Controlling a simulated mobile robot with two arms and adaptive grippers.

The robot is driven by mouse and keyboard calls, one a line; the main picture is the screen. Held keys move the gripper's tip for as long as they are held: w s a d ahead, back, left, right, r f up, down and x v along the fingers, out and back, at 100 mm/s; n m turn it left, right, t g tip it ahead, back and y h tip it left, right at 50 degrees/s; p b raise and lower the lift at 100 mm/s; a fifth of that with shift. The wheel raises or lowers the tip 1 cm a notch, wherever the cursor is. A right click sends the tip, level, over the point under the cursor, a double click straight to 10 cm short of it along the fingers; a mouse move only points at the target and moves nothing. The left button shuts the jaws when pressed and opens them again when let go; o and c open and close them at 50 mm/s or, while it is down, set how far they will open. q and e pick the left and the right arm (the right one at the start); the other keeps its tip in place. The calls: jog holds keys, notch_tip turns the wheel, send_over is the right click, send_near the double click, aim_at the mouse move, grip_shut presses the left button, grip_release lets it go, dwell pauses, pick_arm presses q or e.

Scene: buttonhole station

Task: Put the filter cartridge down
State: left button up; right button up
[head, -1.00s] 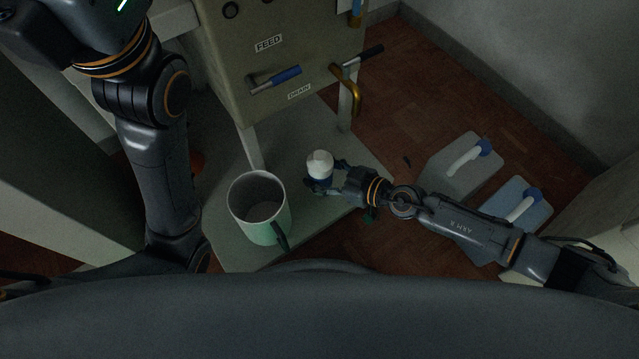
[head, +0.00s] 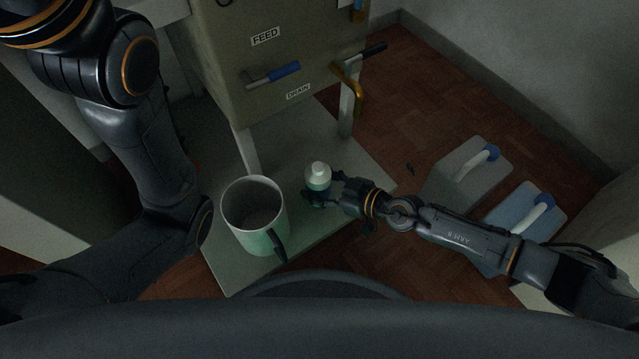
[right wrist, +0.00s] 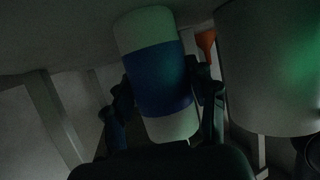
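The filter cartridge (head: 318,180) is a white cylinder with a coloured band, roughly upright in the head view. In the right wrist view the cartridge (right wrist: 158,80) has a blue band between pale ends. My right gripper (head: 322,194) has one finger on each side of it, close against the band. The cartridge's far end is near the grey surface; I cannot tell whether it touches. My left arm comes in at the left, and its gripper is out of the picture.
A large pale green mug (head: 262,238) with a dark handle stands just left of the cartridge on the grey slab (head: 232,272). A cabinet (head: 270,60) with FEED and DRAIN labels and valve handles stands behind. Grey (head: 455,190) and blue (head: 512,225) containers stand at right.

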jog(key=shift+o, duration=1.3)
jog(key=shift+r, duration=0.1)
